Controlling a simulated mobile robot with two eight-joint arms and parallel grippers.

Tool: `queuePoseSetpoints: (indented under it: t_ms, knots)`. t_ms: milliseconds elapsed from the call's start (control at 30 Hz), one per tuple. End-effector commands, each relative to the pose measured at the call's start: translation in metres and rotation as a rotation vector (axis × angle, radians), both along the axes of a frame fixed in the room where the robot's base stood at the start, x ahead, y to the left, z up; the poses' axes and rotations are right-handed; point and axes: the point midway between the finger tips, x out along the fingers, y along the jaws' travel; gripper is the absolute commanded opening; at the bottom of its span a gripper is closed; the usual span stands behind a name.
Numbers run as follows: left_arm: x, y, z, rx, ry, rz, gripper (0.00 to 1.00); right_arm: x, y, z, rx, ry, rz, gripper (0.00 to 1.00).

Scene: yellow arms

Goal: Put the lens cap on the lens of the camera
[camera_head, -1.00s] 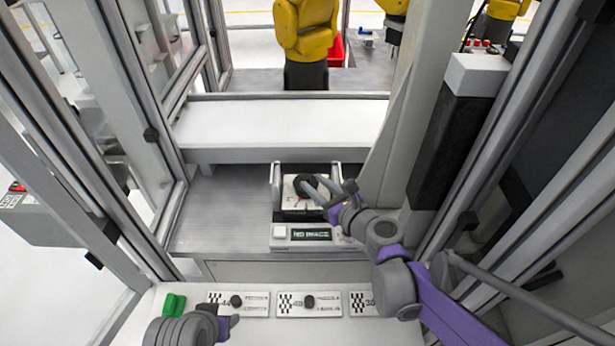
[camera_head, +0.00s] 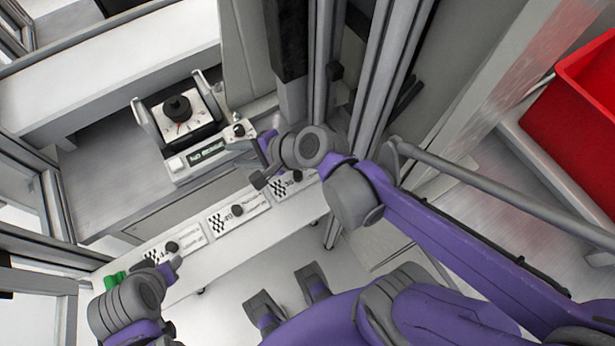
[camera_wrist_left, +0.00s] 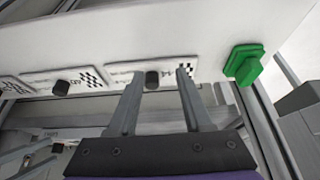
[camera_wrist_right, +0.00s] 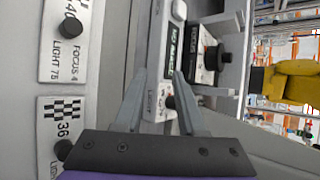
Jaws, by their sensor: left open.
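A black round lens-like part (camera_head: 177,107) sits upright on a pale plate in a bracketed fixture (camera_head: 140,122) at the upper left of the head view; it also shows in the right wrist view (camera_wrist_right: 212,57). I cannot tell lens from cap there. My right gripper (camera_head: 262,163) is right of the fixture, apart from it. Its fingers stand apart and look empty in the right wrist view (camera_wrist_right: 160,78). My left gripper (camera_head: 172,268) is open over the front ledge. In the left wrist view (camera_wrist_left: 158,78) a black knob (camera_wrist_left: 152,78) appears between its fingertips, apparently ungripped.
A display reading "NO IMAGE" (camera_head: 207,152) fronts the fixture. Several labelled cards with black knobs, including one (camera_head: 236,210), line the front ledge (camera_head: 210,262). A green block (camera_wrist_left: 244,66) is at its left end. Upright metal posts (camera_head: 318,70) stand close right of the fixture.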

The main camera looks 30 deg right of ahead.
Motion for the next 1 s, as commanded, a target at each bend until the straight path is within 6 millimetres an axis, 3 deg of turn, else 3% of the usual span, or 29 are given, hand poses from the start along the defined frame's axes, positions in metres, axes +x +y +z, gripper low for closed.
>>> queuePoseSetpoints:
  t_ms: [33,133,200,333,500,800,1000]
  knots:
    - [0.0,0.0,0.0,0.0,0.0,0.0,0.5,-0.022,-0.01,-0.013,-0.207,-0.039,0.129,0.39]
    - [0.0,0.0,0.0,0.0,0.0,0.0,0.5,-0.059,-0.038,-0.038,-0.607,-0.095,0.413,0.39]
    - [0.0,0.0,0.0,0.0,0.0,0.0,0.5,-0.079,-0.058,-0.049,-0.822,-0.11,0.586,0.39]
    - [0.0,0.0,0.0,0.0,0.0,0.0,0.5,-0.104,-0.088,-0.06,-1.084,-0.109,0.827,0.39]
    - [0.0,0.0,0.0,0.0,0.0,0.0,0.5,-0.116,-0.105,-0.063,-1.22,-0.099,0.966,0.39]
    - [0.0,0.0,0.002,0.0,-0.001,0.0,0.5,-0.115,-0.106,-0.061,-1.227,-0.1,0.972,0.39]
    - [0.007,0.0,0.035,0.0,-0.014,0.0,0.5,-0.108,-0.106,-0.027,-1.234,-0.11,0.963,0.39]
